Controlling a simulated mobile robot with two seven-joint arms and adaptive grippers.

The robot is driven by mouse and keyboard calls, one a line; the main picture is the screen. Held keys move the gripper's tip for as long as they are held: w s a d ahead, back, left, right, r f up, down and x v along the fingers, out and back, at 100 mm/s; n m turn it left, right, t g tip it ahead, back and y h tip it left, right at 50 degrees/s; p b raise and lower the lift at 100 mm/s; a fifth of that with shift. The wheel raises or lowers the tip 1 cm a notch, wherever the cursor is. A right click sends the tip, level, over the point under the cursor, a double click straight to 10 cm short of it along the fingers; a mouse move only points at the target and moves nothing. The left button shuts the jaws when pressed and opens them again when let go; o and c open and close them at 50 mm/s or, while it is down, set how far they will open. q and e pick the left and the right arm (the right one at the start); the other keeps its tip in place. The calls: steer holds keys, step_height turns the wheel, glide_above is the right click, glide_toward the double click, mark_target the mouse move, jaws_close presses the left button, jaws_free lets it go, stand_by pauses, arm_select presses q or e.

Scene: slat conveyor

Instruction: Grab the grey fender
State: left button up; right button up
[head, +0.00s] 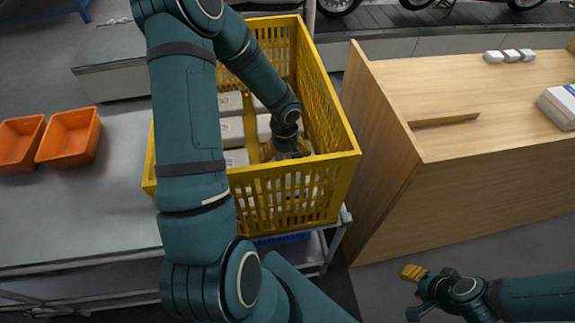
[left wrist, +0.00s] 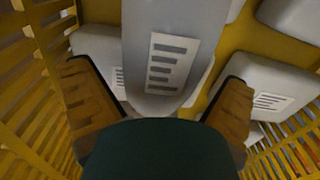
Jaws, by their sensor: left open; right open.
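A grey part with a slotted white label, which looks like the grey fender (left wrist: 163,22), lies in the yellow crate (head: 340,125). In the left wrist view it runs between the two fingers of my left gripper (left wrist: 162,98), which is open. I cannot tell whether the fingers touch it. In the head view my left gripper reaches down into the crate, and its fingers are mostly hidden by the arm and crate wall. I cannot pick out the fender there. My right gripper (head: 416,291) is open and empty at the lower right, away from the crate.
Several pale packages (head: 231,131) lie in the crate around my left gripper. The crate's slatted walls stand close on both sides. A wooden counter (head: 480,190) stands right of the crate. Orange bins (head: 68,136) sit on the grey table (head: 110,205) at left.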

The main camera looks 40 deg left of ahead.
arm_select(q)
steer(key=c, duration=1.4)
